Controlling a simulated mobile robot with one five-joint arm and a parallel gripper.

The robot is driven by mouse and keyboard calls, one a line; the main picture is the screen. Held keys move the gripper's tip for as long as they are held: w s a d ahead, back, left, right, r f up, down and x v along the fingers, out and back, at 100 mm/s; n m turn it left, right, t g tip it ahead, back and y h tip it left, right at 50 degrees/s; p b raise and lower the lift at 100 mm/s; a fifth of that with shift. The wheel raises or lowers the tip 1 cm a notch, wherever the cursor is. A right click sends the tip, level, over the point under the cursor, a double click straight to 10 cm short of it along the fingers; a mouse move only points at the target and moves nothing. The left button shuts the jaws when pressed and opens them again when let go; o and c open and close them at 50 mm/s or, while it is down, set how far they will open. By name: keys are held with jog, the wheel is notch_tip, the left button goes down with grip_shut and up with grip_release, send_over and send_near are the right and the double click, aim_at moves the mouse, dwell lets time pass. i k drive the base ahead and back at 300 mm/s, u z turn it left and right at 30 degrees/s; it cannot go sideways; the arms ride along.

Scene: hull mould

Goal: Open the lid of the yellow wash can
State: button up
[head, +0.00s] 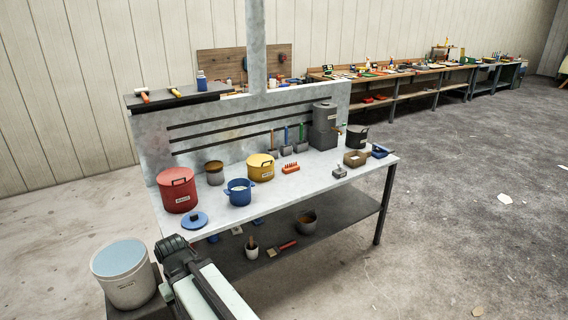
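The yellow wash can (261,171) stands upright on the grey workbench, right of the blue pot. Its yellow lid (261,159) is on, with a dark handle on top. A pale label is on the can's front. Part of my arm, with a dark joint, shows at the lower left, in front of the bench and well apart from the can. I see no gripper fingers in the head view.
On the workbench (330,178), a red can (178,194) and a blue pot (239,197) stand left of the yellow can. A blue lid (194,220) lies near the front edge. An orange rack (291,167) is close on the right. A slotted panel rises behind.

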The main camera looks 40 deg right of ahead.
aim_at(257, 160)
jog(key=z, duration=0.15)
jog(key=i, duration=1.5)
